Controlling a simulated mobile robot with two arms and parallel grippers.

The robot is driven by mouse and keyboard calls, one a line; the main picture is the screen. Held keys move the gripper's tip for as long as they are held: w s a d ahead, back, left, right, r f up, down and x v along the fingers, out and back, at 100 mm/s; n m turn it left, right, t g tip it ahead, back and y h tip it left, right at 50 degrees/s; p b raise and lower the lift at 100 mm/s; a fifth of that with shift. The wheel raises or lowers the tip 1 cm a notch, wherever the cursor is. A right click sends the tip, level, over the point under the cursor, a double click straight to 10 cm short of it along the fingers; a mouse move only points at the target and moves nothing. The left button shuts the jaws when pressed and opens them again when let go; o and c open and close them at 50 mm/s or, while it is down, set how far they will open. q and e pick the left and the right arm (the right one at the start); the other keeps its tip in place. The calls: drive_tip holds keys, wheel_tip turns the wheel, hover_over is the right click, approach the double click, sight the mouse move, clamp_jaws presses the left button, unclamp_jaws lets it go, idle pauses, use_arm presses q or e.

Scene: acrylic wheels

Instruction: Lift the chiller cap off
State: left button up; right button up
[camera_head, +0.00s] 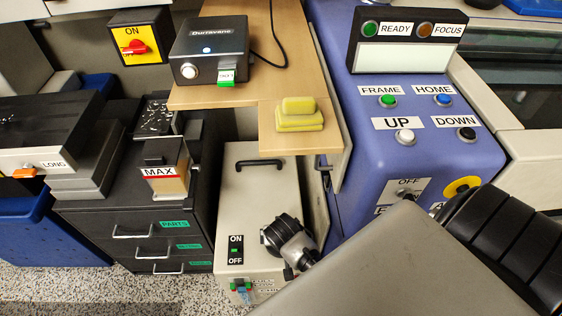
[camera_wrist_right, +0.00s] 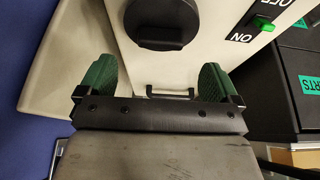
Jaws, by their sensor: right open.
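The beige chiller (camera_head: 238,200) stands low in the middle of the head view, with a black handle (camera_head: 260,163) and an ON/OFF switch (camera_head: 234,250). Its round black cap (camera_wrist_right: 160,22) sits on it at the top of the right wrist view, cut by the frame edge. In the head view the cap (camera_head: 280,229) appears right of the switch, partly covered by a light grey part. My right gripper (camera_wrist_right: 155,85) is open, its green fingers wide apart and empty, with the cap beyond them. Its fingers are not visible in the head view. My left gripper is not in view.
A blue control panel (camera_head: 340,130) stands right of the chiller. A wooden shelf (camera_head: 225,97) holding a black box and yellow sponge (camera_head: 299,113) is behind it. Black drawers (camera_head: 130,220) stand to the left. My right arm fills the lower right.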

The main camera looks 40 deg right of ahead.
drive_tip(key=b+x, duration=0.1)
drive_tip(key=x, duration=0.4)
drive_tip(key=shift+w+f, duration=0.1)
drive_tip(key=shift+f, duration=0.15)
drive_tip(key=shift+c, duration=0.4)
drive_tip(key=c, duration=1)
drive_tip(key=shift+r+p, duration=1.25)
drive_tip(key=shift+p, duration=0.1)
wheel_tip(320, 180, up, 4)
drive_tip(key=p, duration=0.4)
drive_tip(key=shift+p, duration=0.4)
